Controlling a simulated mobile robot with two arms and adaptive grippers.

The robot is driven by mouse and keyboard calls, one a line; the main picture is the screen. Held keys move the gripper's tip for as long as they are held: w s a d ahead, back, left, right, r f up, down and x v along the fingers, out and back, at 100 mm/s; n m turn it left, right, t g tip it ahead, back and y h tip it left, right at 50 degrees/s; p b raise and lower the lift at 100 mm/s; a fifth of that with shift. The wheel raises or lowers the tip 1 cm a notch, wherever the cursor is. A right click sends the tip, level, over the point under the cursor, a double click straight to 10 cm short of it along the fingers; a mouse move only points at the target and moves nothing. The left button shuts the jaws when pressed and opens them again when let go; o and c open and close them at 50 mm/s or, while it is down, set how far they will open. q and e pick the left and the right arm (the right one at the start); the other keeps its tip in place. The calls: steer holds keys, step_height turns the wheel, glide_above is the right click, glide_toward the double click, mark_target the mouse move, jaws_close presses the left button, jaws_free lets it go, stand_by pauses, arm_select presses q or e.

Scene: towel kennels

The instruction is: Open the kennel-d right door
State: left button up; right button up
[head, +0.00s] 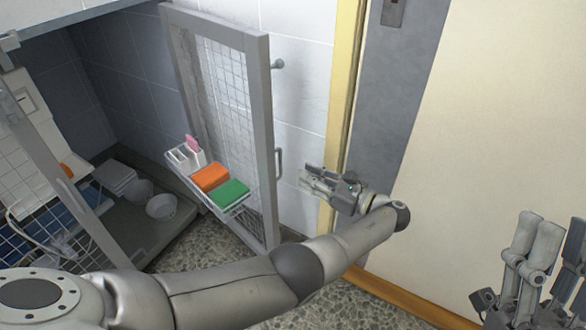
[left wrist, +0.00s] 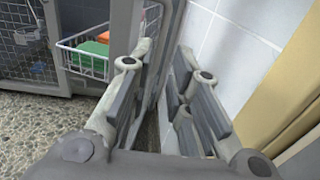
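The kennel door (head: 263,120), a grey frame with wire mesh, stands swung well out from the kennel, near the tiled wall. A bar handle (head: 279,163) is on its outer edge, on the wall side. My left gripper (head: 308,180) is just right of the door's outer edge, at about the handle's height. In the left wrist view my left gripper (left wrist: 158,95) has its fingers apart, with the door's frame (left wrist: 160,50) beyond and between them; contact cannot be told. My right gripper (head: 530,255) is at the lower right, away from the door; its finger gap is unclear.
Bowls (head: 161,206) sit on the kennel floor. Another mesh door (head: 52,165) is at left. A yellow door frame (head: 344,90) stands right of the wall.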

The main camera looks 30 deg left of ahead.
arm_select(q)
steer(key=shift+s+d, duration=0.15)
steer(key=shift+d, duration=1.05)
